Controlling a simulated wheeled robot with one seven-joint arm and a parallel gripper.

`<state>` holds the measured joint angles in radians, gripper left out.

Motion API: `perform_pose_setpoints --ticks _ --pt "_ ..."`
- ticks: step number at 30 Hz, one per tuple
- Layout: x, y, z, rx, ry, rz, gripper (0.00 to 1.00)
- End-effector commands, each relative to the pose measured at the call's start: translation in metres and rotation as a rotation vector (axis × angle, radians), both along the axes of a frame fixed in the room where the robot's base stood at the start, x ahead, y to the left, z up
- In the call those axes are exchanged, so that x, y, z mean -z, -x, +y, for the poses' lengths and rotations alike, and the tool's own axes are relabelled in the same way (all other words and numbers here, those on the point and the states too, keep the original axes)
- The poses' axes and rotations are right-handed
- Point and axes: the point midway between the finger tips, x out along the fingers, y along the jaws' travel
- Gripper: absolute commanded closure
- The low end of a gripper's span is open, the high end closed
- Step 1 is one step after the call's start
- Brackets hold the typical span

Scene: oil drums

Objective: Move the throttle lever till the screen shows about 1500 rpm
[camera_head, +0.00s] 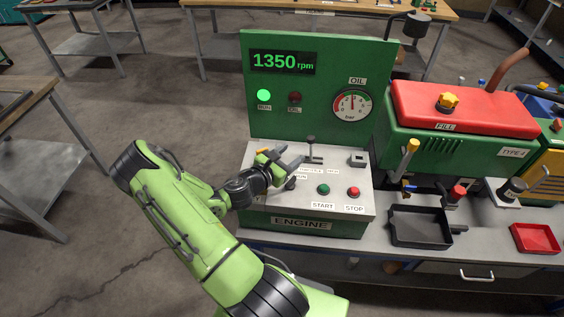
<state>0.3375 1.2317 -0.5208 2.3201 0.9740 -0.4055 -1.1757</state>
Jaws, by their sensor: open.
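The screen (282,63) on the green engine panel (320,112) reads 1350 rpm in green digits. The throttle lever (311,141) has a dark knob and stands up from the grey console top, behind a partly covered label. My gripper (293,155) is open over the left part of the console. Its fingers point right, toward the lever, and their tips appear just left of it. Nothing shows between the fingers. I cannot tell whether a finger touches the lever.
A dark knob (290,184), a green START button (323,189) and a red STOP button (353,192) sit nearer the console front. The green RUN lamp (264,96) is lit. A red-topped green tank (460,108) and black tray (420,228) stand to the right.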

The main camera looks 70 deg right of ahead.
Motion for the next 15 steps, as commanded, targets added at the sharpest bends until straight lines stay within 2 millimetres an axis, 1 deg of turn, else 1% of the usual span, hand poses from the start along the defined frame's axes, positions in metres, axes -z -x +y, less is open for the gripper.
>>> perform_pose_setpoints --ticks 1,3,6,9,15 --pt "-0.001 -0.005 0.011 -0.005 -0.002 0.002 0.43" --pt "-0.004 -0.009 0.024 -0.003 -0.001 0.001 0.43" --pt "-0.007 -0.012 0.035 -0.001 0.0 0.001 0.43" --pt "-0.008 -0.014 0.039 -0.001 0.001 -0.001 0.43" --pt "-0.008 -0.013 0.039 0.0 0.0 -0.001 0.43"
